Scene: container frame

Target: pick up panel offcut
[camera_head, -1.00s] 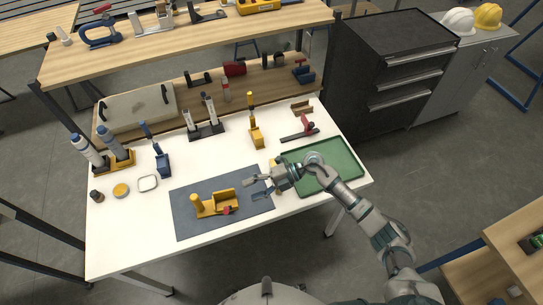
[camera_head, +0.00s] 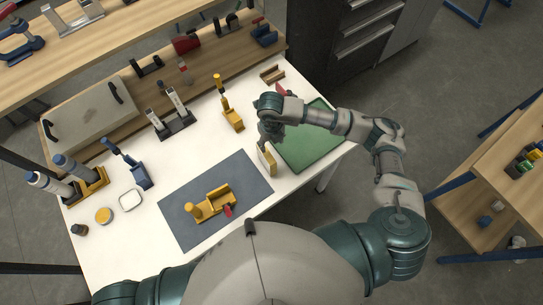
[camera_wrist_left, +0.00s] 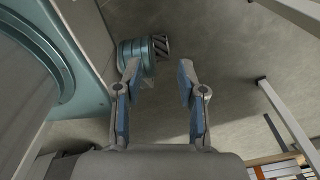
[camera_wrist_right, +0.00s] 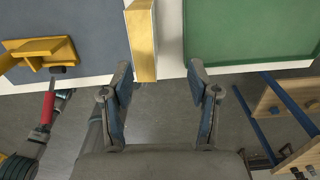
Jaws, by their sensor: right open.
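The panel offcut (camera_head: 267,161) appears to be the small yellow-sided block with a pale edge, standing on the white table between the grey mat and the green tray. In the right wrist view the offcut (camera_wrist_right: 141,42) is ahead of the fingertips, closer to the left-hand finger. My right gripper (camera_head: 263,143) points down close by the offcut; in its wrist view the gripper (camera_wrist_right: 160,75) is open and empty. In the head view my wrist hides part of the fingers. My left gripper (camera_wrist_left: 158,75) is open and empty above the floor, seen only in its wrist view.
The grey mat (camera_head: 240,172) left of the offcut carries a yellow fixture (camera_head: 211,203) with a red-handled part. The green tray (camera_head: 318,145) on its right is empty. A yellow upright tool (camera_head: 231,117) stands behind. The table's front edge is close to the offcut.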

